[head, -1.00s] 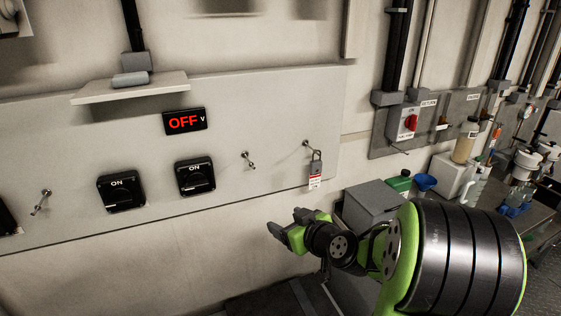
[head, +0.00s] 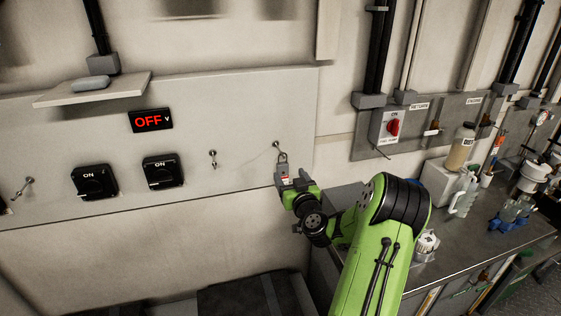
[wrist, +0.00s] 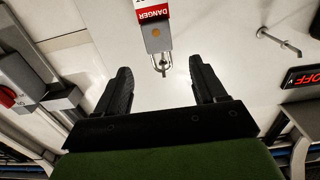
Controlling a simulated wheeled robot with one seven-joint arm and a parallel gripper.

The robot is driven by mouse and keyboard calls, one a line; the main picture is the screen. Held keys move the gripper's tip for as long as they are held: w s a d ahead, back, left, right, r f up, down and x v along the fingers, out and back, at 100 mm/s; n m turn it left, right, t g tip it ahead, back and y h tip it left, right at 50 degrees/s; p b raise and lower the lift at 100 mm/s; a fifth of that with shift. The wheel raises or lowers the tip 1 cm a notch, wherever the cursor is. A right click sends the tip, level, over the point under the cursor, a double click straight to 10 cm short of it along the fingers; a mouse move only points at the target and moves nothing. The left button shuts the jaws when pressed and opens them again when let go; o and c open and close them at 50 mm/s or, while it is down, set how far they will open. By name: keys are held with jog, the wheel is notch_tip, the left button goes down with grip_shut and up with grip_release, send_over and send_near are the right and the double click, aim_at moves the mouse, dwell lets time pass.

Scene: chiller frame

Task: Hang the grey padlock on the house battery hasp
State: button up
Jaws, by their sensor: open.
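The grey padlock (head: 282,166) hangs by its shackle from the rightmost wall peg (head: 276,146). In the wrist view, the padlock (wrist: 157,37) carries a red and white DANGER tag (wrist: 153,13). My gripper (head: 291,180) is at the padlock's lower end in the head view and partly covers its tag. In the wrist view, my gripper (wrist: 162,80) is open, and the padlock is beyond the fingertips, between their lines. Two black ON switches (head: 94,182) are on the panel. I cannot tell which peg or switch is the house battery hasp.
Other pegs (head: 213,159) stick out of the panel, below and right of the red OFF display (head: 151,121). A shelf (head: 110,86) juts out above. At right, a bench (head: 480,225) holds bottles and blue-based glassware. The wall below the panel is clear.

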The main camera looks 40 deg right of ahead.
aim_at(283, 166)
jog(key=p+x, duration=0.4)
jog(key=x, duration=0.4)
jog(key=shift+w+d+f, duration=0.1)
jog(key=shift+w+f, duration=0.05)
jog(key=shift+w, duration=0.05)
jog(key=shift+s, duration=0.1)
jog(key=shift+c, duration=1.3)
jog(key=c, duration=0.9)
